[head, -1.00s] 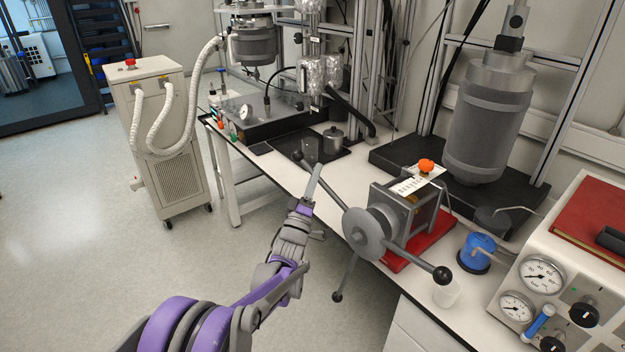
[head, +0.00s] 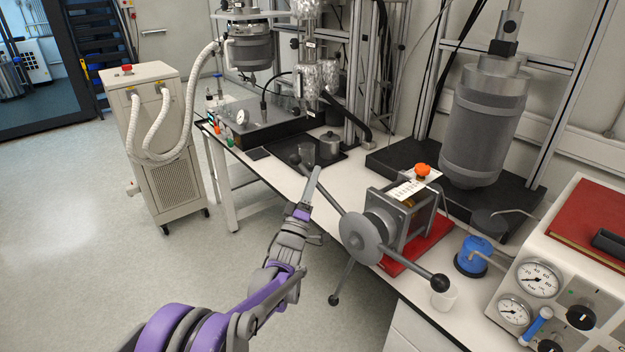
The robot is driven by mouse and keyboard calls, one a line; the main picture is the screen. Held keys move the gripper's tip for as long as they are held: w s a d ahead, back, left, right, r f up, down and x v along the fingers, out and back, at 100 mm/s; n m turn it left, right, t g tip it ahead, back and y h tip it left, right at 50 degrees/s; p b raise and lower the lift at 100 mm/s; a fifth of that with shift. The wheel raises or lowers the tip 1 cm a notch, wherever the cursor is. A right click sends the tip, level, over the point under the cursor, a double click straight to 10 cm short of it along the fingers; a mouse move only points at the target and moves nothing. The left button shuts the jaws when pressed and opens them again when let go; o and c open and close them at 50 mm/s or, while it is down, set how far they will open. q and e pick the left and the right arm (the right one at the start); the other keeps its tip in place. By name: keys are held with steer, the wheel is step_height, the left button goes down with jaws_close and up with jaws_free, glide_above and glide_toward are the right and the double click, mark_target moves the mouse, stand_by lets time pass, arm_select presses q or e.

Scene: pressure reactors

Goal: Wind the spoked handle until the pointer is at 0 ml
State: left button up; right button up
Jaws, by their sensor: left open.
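The spoked handle (head: 362,238) is a grey hub with three spokes that end in dark knobs. It sits on the front of a metal-framed pump (head: 405,212) on a red base. One spoke points up-left, one right and one down. A white scale plate (head: 412,186) lies on top of the pump beside an orange knob; its pointer and marks are too small to read. My left gripper (head: 312,186) is open, close by the upper-left spoke. In this view its finger overlaps the spoke; I cannot tell whether they touch. My right gripper is not in view.
A gauge panel (head: 545,262) is at the lower right. A large grey cylinder (head: 485,125) stands behind.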

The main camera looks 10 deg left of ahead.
arm_select(q)
steer(key=b+v, duration=0.2)
steer(key=v, duration=0.8)
steer(key=shift+s+f, duration=0.25)
steer(key=shift+s, duration=0.05)
steer(key=shift+a, duration=0.1)
